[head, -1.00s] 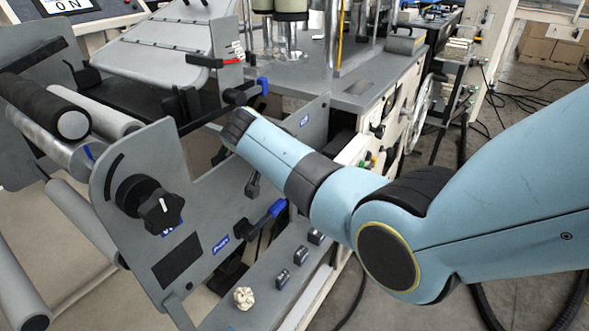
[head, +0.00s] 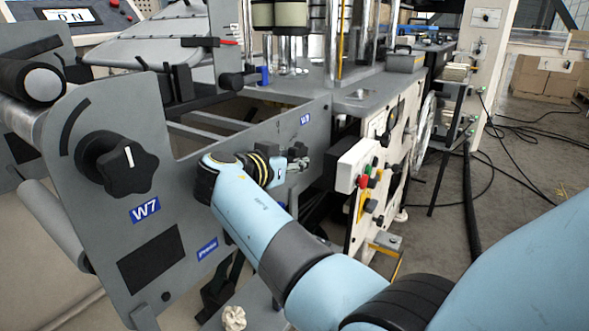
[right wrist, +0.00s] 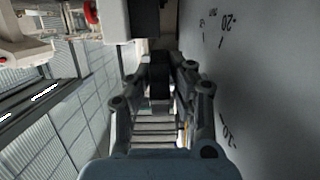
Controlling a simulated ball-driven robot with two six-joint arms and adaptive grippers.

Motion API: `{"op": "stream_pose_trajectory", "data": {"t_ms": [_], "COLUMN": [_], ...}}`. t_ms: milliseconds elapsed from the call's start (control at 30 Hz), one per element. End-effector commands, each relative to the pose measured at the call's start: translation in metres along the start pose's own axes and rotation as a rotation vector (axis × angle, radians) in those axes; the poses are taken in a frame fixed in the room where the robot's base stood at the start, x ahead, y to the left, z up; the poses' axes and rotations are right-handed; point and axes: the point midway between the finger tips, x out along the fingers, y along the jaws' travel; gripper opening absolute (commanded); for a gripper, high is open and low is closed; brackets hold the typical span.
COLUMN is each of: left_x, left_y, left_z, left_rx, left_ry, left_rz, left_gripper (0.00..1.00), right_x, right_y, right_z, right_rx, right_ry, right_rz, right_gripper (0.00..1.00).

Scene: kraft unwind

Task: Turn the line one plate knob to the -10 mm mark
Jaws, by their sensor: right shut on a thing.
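My right gripper (head: 298,160) is at the side of the grey W8 plate (head: 305,100). In the right wrist view, the gripper (right wrist: 160,72) is shut on a dark knob (right wrist: 160,88), which sits between its fingers. I take this as the plate knob; in the head view I cannot make it out behind the gripper and wrist. A pale plate face (right wrist: 265,85) beside the fingers carries dark scale marks, with "20" printed near the top and again lower down. I cannot read which mark the knob points to. My left gripper is not in view.
A black star knob (head: 125,165) with a white line stands above the W7 label (head: 145,210) at left. Open floor (head: 490,230) lies at right.

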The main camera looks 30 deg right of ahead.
Motion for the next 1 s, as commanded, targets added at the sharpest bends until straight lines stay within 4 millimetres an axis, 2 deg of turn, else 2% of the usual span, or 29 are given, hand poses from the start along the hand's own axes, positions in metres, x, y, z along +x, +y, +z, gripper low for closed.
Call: {"op": "stream_pose_trajectory", "data": {"t_ms": [333, 367, 500, 533, 1000], "left_x": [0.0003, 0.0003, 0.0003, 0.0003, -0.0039], "left_y": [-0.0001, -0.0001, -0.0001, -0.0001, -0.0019], "left_z": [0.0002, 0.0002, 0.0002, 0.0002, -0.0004], "left_rx": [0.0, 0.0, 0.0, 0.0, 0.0], "left_ry": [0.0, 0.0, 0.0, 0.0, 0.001], "left_rz": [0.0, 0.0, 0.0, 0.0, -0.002], "left_gripper": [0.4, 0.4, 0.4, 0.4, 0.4], "right_x": [-0.0004, -0.0003, -0.0002, -0.0002, -0.0004], "right_y": [0.0003, 0.0003, 0.0002, 0.0002, 0.0001], "right_z": [0.0016, 0.0017, 0.0013, 0.0012, -0.0016], "right_rx": [-0.002, -0.002, -0.002, -0.002, -0.001], "right_ry": [-0.001, -0.001, -0.001, -0.001, -0.007], "right_rz": [0.0, 0.0, 0.0, 0.0, 0.0], "right_gripper": [0.0, 0.21, 0.39, 0.4, 0.4]}}
